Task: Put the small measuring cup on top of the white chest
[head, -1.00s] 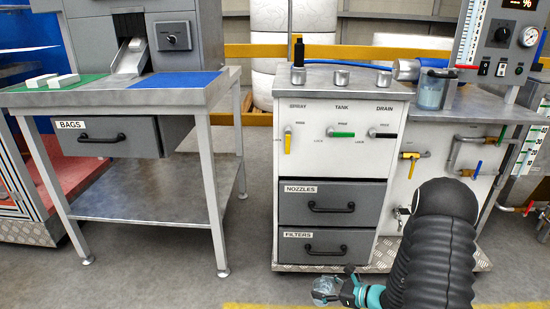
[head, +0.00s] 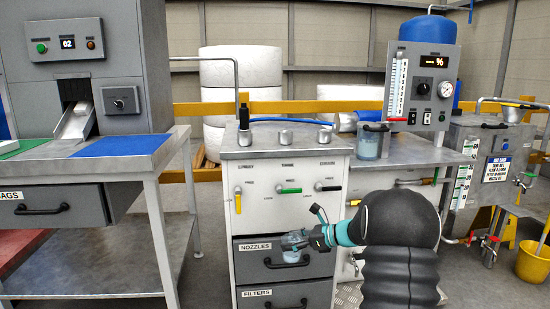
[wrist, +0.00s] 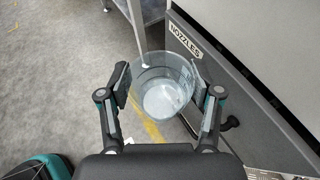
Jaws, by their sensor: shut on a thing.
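My gripper (head: 318,236) is shut on a small clear measuring cup (head: 295,241). In the wrist view the cup (wrist: 164,88) sits between both fingers, upright, and looks empty. In the head view it is in front of the NOZZLES drawer of the white chest (head: 268,190), well below its top. The chest's grey metal top (head: 250,138) carries several metal knobs, a black-handled item and a blue hose.
A larger clear jug (head: 371,142) stands on the bench right of the chest, by a gauge panel (head: 422,88). A grey table (head: 112,170) with a blue mat is at left. A yellow bucket (head: 532,262) stands on the floor at far right.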

